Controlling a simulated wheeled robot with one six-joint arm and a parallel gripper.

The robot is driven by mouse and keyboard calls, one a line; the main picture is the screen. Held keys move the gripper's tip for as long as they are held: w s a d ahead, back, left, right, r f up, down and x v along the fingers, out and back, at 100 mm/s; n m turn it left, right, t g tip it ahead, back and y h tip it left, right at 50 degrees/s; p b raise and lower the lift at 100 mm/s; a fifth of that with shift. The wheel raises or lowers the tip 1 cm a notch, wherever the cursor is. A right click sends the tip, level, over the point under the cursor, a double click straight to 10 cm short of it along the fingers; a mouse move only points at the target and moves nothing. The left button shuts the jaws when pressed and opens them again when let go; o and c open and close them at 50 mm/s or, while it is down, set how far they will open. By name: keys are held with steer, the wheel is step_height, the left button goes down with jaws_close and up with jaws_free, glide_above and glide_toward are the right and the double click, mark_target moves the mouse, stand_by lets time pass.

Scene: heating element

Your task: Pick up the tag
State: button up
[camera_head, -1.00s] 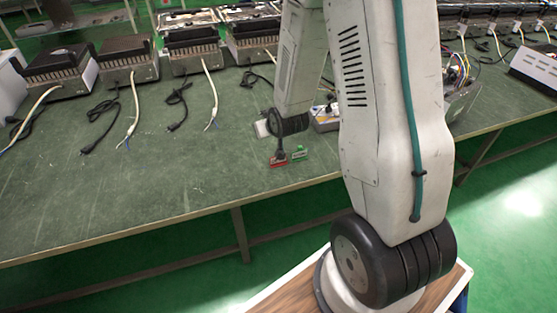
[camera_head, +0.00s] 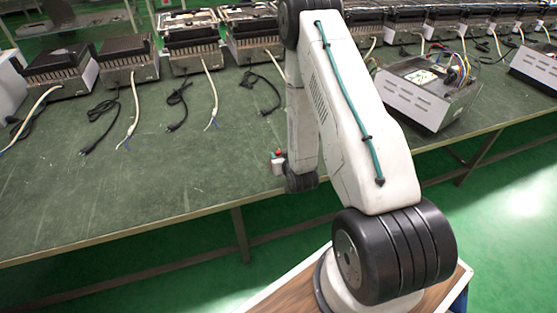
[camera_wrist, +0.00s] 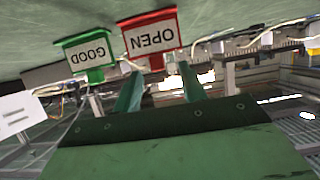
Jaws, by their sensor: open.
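In the wrist view, a red-framed tag (camera_wrist: 151,38) reading OPEN and a green-framed tag (camera_wrist: 86,52) reading GOOD stand side by side, their lettering upside down. My gripper (camera_wrist: 160,77) is open, with its two fingers spread below the red tag in the picture. The red tag's lower edge lies roughly in line with the gap between the fingers; I cannot tell whether they touch it. The green tag is left of the fingers. In the head view my arm covers the spot at the table's front edge, so neither tag can be made out there.
The green workbench (camera_head: 150,190) is bare toward its front left. Heater units with loose cables line its back, including one at left (camera_head: 130,62). An opened unit with wires (camera_head: 428,95) sits right of my arm.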

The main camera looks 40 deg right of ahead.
mark_target(278, 152)
steer(key=x, duration=0.3)
steer(key=shift+w+d+f, duration=0.15)
steer(key=shift+f, duration=0.1)
jaws_close()
steer(key=shift+r, duration=0.2)
